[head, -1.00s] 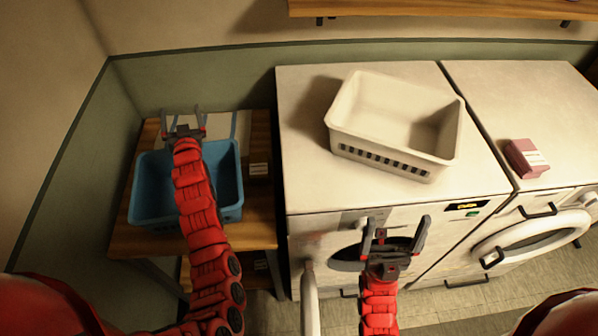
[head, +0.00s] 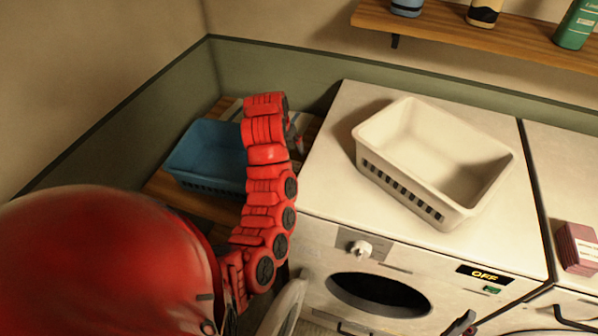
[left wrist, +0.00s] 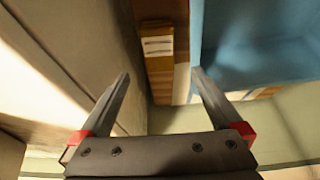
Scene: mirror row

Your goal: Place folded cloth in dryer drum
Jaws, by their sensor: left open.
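The dryer's drum opening (head: 380,294) is a dark, empty-looking round hole in the front of the left machine. Its pale door (head: 284,308) hangs open to the left. My left gripper (head: 296,138) is mostly hidden behind its arm, between the blue basket and the machine. In the left wrist view my left gripper (left wrist: 160,88) is open and empty. A brown piece with white stripes (left wrist: 158,46) lies beyond its fingers; I cannot tell whether it is the folded cloth. Only a dark tip of what looks like my right gripper (head: 461,323) shows at the bottom edge.
A blue basket (head: 207,152) stands on a wooden table (head: 200,205), also in the left wrist view (left wrist: 262,40). A white basket (head: 400,188) stands on the left machine. A pink block (head: 577,248) lies on the right machine. A shelf (head: 440,32) with bottles is above.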

